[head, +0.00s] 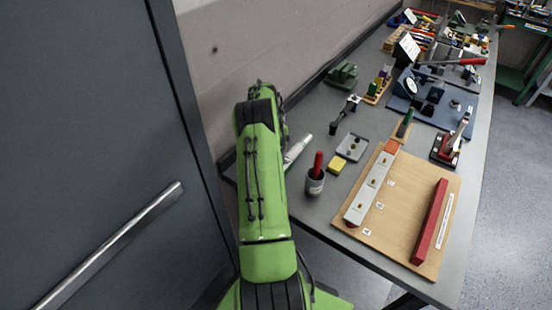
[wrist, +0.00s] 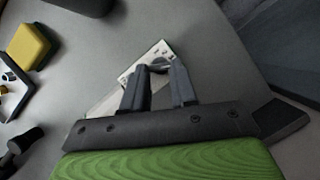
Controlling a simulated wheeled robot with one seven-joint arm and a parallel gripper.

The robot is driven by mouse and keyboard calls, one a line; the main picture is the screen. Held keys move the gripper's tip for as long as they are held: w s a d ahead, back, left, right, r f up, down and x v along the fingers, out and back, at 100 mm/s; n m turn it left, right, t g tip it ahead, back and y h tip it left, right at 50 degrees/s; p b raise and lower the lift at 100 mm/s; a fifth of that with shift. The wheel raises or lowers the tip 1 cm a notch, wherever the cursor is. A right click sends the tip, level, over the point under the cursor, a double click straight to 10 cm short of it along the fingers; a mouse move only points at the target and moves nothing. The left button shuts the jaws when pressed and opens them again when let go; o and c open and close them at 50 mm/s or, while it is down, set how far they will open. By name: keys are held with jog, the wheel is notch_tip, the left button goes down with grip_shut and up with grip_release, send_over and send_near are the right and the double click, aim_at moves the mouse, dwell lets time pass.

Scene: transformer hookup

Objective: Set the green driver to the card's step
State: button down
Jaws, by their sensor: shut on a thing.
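My gripper (wrist: 160,88) is at the left end of the bench, with its two fingers around a pale, narrow thing with dark marks (wrist: 158,48). It is shut on it; the fingers hide part of it. The pale thing also shows in the head view (head: 298,149), partly behind my green arm. A green-handled tool (head: 405,122), likely the green driver, stands upright in a small wooden holder beyond the board, apart from my gripper. A white card (head: 408,46) stands tilted farther back; its writing is too small to read.
A dark cup (head: 315,186) with a red-handled tool, a yellow block (head: 337,164) and a grey tray (head: 352,148) are near my gripper. A wooden board (head: 399,225) with a pale strip and red bar lies right. A wall borders the bench's left side.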

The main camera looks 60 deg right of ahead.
jog(key=c, duration=1.2)
grip_release()
jog(key=shift+o, duration=0.2)
jog(key=p+v, duration=1.1)
jog(key=v, duration=0.1)
jog(key=shift+r, duration=0.25)
jog(key=shift+s+f, duration=0.1)
jog(key=shift+f, duration=0.15)
jog(key=shift+f, duration=0.1)
